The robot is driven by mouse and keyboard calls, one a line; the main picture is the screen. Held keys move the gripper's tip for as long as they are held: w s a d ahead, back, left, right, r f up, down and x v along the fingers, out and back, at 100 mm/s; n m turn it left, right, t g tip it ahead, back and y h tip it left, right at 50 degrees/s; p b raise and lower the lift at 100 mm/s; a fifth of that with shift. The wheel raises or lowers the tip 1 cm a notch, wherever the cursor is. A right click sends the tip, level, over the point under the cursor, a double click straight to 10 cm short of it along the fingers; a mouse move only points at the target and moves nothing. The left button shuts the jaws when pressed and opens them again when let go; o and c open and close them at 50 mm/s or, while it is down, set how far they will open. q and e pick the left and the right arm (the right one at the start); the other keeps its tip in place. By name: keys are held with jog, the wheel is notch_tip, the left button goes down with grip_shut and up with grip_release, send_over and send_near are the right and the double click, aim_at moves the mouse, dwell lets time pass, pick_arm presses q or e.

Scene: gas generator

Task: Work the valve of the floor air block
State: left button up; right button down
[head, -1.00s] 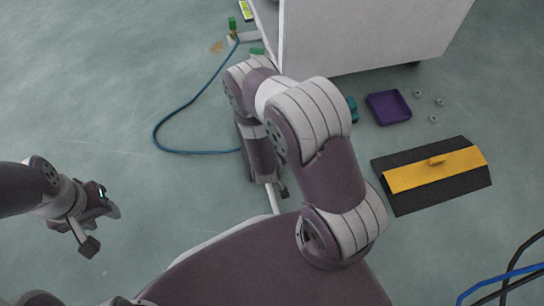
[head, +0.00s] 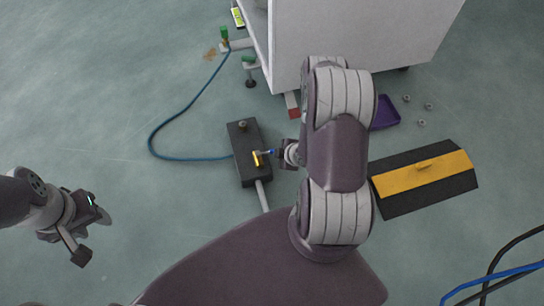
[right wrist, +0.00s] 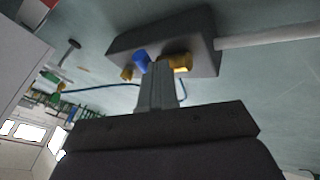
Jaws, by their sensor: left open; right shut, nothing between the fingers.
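The floor air block (head: 248,172) is a dark box on the floor, left of my right arm. A small yellow part (head: 258,159) and a blue part (head: 271,152) show on it; I cannot tell which is the valve handle. The right wrist view also shows the block (right wrist: 165,35), with blue (right wrist: 141,61) and yellow (right wrist: 181,62) parts at the fingertips. My right gripper (right wrist: 160,66) is shut and empty, close beside these parts; whether it touches them is unclear. My left gripper (head: 93,235) is open, well away at the left.
A blue hose (head: 160,130) curves from the block to a green-topped fitting (head: 224,36). A grey pipe (head: 263,197) leaves its near side. A white cabinet (head: 350,40) stands behind. A purple tray (head: 385,113) and a black-and-yellow ramp (head: 425,180) lie right of my arm.

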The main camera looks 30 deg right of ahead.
pick_arm(q)
jog(key=shift+s+a+r, duration=0.1)
jog(key=shift+a+r, duration=0.05)
jog(key=shift+r, duration=0.1)
pick_arm(e)
jog(key=shift+w+d, duration=0.55)
jog(key=shift+w, duration=0.1)
